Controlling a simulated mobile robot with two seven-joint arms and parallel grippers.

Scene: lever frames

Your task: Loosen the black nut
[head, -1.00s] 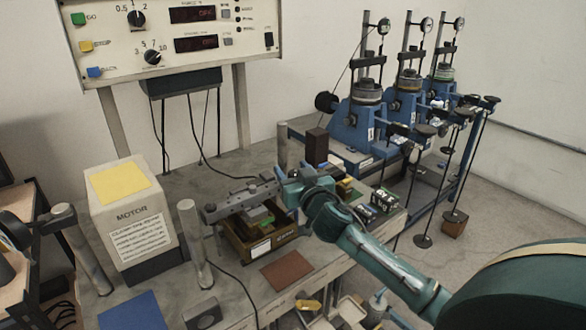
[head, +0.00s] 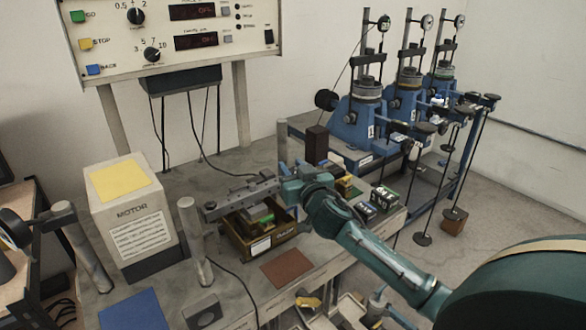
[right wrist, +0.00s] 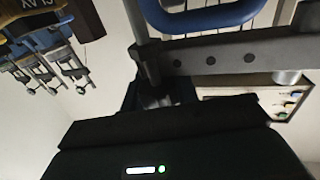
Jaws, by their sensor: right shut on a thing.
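My right gripper (head: 290,185) is at the right end of a grey metal bar (head: 236,197) that lies over a brown box (head: 262,248) on the bench. In the right wrist view the dark fingers (right wrist: 155,96) are close together at the end of the same bar (right wrist: 232,55), which has several round dark holes. They are shut on a small dark part there, which looks like the black nut. The fingers and shadow hide most of it, so its thread and any gap cannot be seen. My left gripper is not in view.
A motor housing (head: 133,222) and a metal post (head: 195,245) stand left of the box. A dark block (head: 317,145) stands behind my right gripper, with small boxes (head: 378,200) to its right. A control panel (head: 170,40) hangs above.

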